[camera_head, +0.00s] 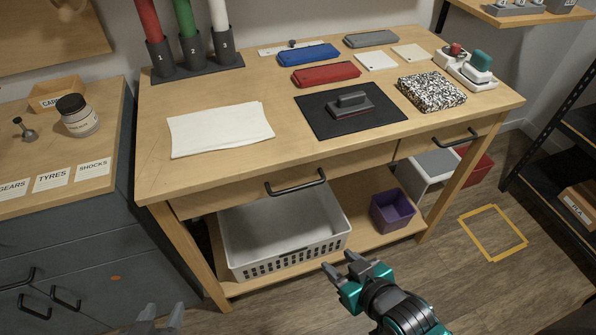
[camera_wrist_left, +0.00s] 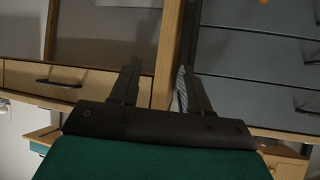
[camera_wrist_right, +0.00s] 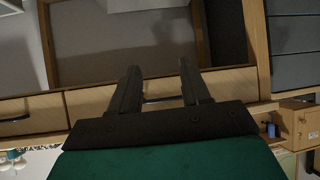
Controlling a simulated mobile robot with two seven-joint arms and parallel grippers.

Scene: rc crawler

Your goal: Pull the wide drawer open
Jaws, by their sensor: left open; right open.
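The wide drawer (camera_head: 240,194) is under the wooden workbench top, its front flush with the bench. Its dark bar handle (camera_head: 296,182) also shows in the left wrist view (camera_wrist_left: 58,84). In the right wrist view the handle (camera_wrist_right: 160,100) is partly seen between my fingers. My right gripper (camera_head: 340,262) is open and empty, in front of the drawer and apart from the handle. My left gripper (camera_head: 162,312) is open and empty at the bottom edge of the head view, left of the drawer near the bench's front-left leg.
A narrower drawer with its own handle (camera_head: 455,140) is to the right. A white basket (camera_head: 285,262) and a purple bin (camera_head: 392,212) stand on the lower shelf. A grey cabinet (camera_head: 60,250) stands at left. Papers, cases and a black mat (camera_head: 318,122) lie on the bench.

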